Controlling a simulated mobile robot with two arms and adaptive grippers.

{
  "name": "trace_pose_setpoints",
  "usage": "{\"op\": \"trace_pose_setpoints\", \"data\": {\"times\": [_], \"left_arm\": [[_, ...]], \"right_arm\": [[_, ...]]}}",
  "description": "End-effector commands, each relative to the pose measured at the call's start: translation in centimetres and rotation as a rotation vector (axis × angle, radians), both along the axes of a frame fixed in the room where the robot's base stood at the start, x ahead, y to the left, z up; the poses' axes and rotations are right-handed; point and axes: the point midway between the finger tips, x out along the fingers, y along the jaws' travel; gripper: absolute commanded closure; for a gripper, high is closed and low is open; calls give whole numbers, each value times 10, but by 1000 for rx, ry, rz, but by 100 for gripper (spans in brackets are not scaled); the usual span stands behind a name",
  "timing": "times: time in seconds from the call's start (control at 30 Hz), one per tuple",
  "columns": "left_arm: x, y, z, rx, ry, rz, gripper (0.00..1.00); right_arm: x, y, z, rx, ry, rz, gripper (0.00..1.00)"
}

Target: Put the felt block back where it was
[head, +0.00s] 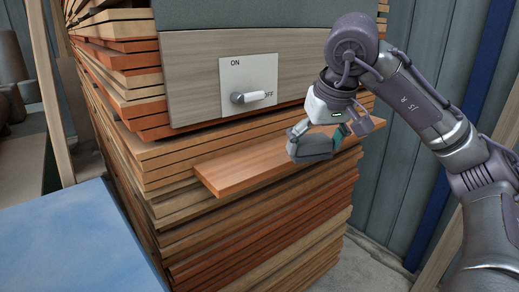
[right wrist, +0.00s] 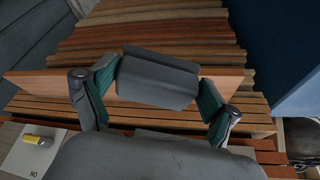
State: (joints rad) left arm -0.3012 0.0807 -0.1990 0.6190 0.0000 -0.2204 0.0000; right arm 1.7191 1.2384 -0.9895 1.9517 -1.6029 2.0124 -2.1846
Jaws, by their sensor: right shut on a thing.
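The felt block (head: 309,147) is a dark grey slab with bevelled edges. My right gripper (head: 319,138) is shut on it, with one green-padded finger on each side. The right wrist view shows the block (right wrist: 157,82) between both fingers. In the head view it is over the right part of a reddish-brown plank (head: 236,172) that juts from the board stack like a shelf. I cannot tell whether the block touches the plank. My left gripper is not in view.
The board stack (head: 265,233) continues below. A blue surface (head: 75,240) lies at lower left. The plank's left part is bare.

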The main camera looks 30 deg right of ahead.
Motion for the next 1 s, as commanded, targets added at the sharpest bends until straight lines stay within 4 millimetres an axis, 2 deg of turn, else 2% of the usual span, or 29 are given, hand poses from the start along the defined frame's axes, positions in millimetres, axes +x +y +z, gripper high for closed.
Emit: {"op": "trace_pose_setpoints", "data": {"times": [0.03,0.2,0.4,0.63,0.67,0.7,0.8,1.0], "left_arm": [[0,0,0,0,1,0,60],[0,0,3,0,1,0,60],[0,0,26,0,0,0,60],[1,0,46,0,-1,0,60],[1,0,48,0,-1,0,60],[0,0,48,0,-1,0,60],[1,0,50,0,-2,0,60],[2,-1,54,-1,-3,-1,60]], "right_arm": [[15,3,-1,3,4,3,56],[61,7,-1,5,5,2,56],[114,11,5,2,3,0,56],[164,15,3,2,3,0,56],[169,15,3,1,2,0,56],[170,13,-5,-1,6,-1,56],[168,13,-21,-2,3,1,56],[168,13,-37,-1,2,-1,56]]}}
